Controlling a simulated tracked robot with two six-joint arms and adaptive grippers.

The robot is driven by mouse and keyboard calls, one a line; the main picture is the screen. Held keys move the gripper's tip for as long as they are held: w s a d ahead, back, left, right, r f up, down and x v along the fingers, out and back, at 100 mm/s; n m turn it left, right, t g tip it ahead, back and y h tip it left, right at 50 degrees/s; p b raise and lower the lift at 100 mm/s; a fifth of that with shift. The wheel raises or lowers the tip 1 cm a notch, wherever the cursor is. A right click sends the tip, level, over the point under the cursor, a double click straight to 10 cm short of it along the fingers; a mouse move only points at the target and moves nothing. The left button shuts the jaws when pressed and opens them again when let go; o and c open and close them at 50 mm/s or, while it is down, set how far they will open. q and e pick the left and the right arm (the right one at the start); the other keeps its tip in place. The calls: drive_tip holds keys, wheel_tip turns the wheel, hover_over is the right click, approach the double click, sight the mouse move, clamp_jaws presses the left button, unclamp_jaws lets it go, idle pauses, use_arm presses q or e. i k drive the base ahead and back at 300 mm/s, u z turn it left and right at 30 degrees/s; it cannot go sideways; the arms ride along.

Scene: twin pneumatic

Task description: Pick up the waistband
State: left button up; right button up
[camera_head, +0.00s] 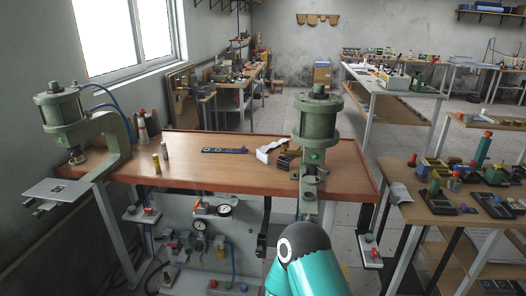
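A flat dark blue strip (224,151) with small light marks lies on the wooden bench top (200,176), left of the right press. It looks most like the waistband, but it is too small to be sure. My teal arm enters at the bottom, right of centre, its dark round joint in front of the bench. I cannot make out a gripper at its end. My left gripper is not in view. Nothing visible touches the strip.
Green pneumatic presses stand at the bench's left end (62,118) and right side (317,118). A white and dark item (270,150) lies close right of the strip. Two small cylinders (160,159) stand left. Bare wood lies in front of the strip. A cluttered table (402,204) stands right.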

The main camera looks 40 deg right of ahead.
sight(242, 150)
drive_tip(key=z, duration=0.45)
drive_tip(key=i, duration=1)
drive_tip(key=u, duration=0.05)
